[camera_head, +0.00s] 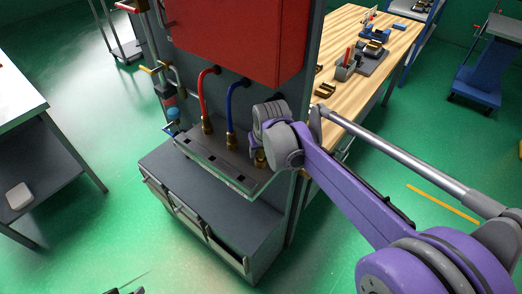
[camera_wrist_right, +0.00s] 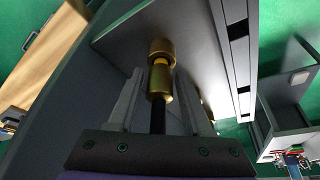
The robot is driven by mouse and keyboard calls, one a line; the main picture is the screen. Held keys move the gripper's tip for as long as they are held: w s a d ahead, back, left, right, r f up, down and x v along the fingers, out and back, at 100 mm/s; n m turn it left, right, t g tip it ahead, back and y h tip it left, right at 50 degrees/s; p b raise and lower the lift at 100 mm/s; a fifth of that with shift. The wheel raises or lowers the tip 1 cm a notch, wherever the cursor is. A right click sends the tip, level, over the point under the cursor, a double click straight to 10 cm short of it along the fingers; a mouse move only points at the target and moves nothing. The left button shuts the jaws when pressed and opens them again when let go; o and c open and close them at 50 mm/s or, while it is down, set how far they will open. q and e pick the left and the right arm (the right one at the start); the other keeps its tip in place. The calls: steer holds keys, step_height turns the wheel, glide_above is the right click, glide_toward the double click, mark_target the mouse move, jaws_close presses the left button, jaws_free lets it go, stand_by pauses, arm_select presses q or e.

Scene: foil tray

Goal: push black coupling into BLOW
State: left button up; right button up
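The black coupling shows in the right wrist view as a brass fitting (camera_wrist_right: 160,82) on a black hose (camera_wrist_right: 158,118). In the head view its brass end (camera_head: 260,158) shows low beside my right gripper (camera_head: 268,150). My right gripper also shows in the wrist view (camera_wrist_right: 159,78), with one finger on each side of the fitting and narrow gaps visible. The fitting is at the grey shelf (camera_head: 222,158); I cannot tell how deep it sits. No BLOW label is readable. A dark tip (camera_head: 128,291) at the bottom edge may be my left gripper.
A red hose (camera_head: 202,95) and a blue hose (camera_head: 230,108) end in brass fittings on the shelf, left of my right gripper. A red cabinet (camera_head: 235,35) hangs above. A wooden bench (camera_head: 345,75) stands behind right. Green floor (camera_head: 90,215) is open at left.

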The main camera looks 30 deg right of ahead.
jaws_close()
